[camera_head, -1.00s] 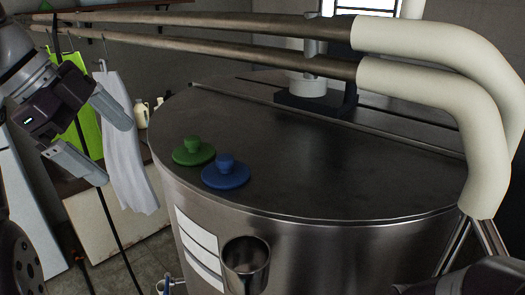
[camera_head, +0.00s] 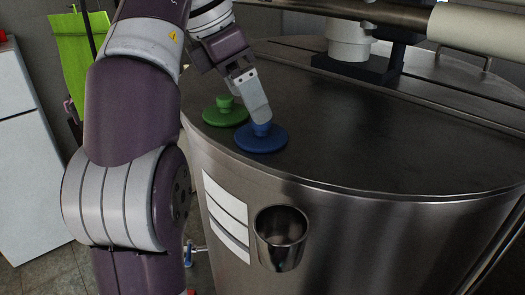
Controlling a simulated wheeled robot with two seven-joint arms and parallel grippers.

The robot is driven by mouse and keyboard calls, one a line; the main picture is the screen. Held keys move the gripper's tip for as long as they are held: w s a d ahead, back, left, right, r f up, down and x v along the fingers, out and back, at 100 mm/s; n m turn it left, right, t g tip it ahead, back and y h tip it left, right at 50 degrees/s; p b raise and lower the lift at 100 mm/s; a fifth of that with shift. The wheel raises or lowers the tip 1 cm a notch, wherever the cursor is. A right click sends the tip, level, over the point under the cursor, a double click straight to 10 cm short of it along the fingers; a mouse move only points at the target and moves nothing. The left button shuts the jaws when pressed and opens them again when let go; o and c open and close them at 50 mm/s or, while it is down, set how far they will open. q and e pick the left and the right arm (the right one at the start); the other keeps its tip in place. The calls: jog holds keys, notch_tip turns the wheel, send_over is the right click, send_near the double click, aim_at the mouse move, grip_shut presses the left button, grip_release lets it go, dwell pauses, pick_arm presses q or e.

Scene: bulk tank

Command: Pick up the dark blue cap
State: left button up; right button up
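The dark blue cap (camera_head: 261,141) is a round disc with a small knob, lying flat on the steel tank lid near its front left edge. A similar green cap (camera_head: 222,114) lies just left of and behind it. My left gripper (camera_head: 256,106) points down at the blue cap, with the near fingertip in front of its knob. That finger hides part of the knob, and the far finger is mostly hidden, so I cannot tell whether it grips. My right gripper is not in view.
The steel tank lid (camera_head: 380,150) is clear to the right of the caps. A white pipe fitting (camera_head: 349,40) on a dark base stands at the back. A metal cup (camera_head: 281,238) hangs on the tank front, beside white labels (camera_head: 227,215).

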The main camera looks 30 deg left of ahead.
aim_at(261, 128)
pick_arm(q)
jog(key=x, duration=0.5)
jog(key=shift+w+f, duration=0.1)
jog(key=shift+f, duration=0.3)
jog(key=shift+w, duration=0.25)
jog(key=c, duration=0.7)
jog(key=shift+o, duration=0.2)
jog(key=shift+s, duration=0.1)
jog(key=shift+s, duration=0.1)
